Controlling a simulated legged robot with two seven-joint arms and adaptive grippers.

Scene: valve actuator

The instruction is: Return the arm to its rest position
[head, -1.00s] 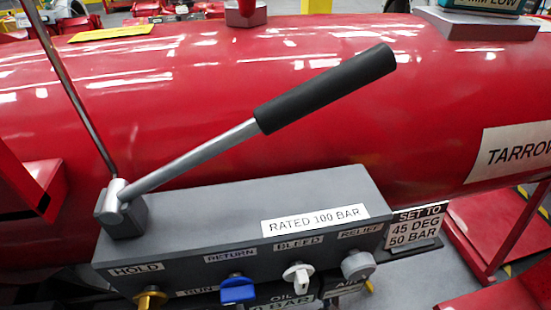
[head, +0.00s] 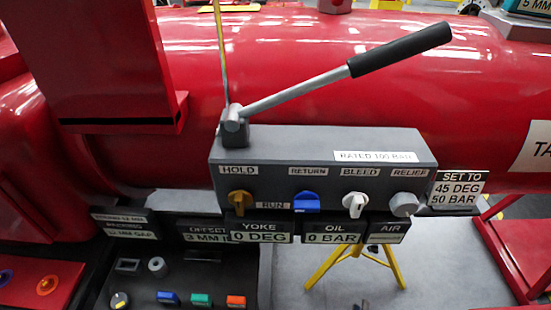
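The grey pump block (head: 320,145) carries a lever with a black grip (head: 400,50) that slants up to the right. The yoke display (head: 259,231) reads 0 DEG and the oil display (head: 332,232) reads 0 BAR. A small dark tip at the bottom edge may be part of my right gripper (head: 362,304); its fingers cannot be made out. My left gripper is not in view. Neither gripper is seen touching the pump.
A large red cylinder (head: 280,60) runs behind the pump. A control panel with coloured buttons (head: 200,299) lies at lower left. A sign (head: 458,189) reads 45 DEG, 50 BAR. A yellow stand (head: 325,262) is under the displays. Grey surface (head: 440,265) at lower right looks clear.

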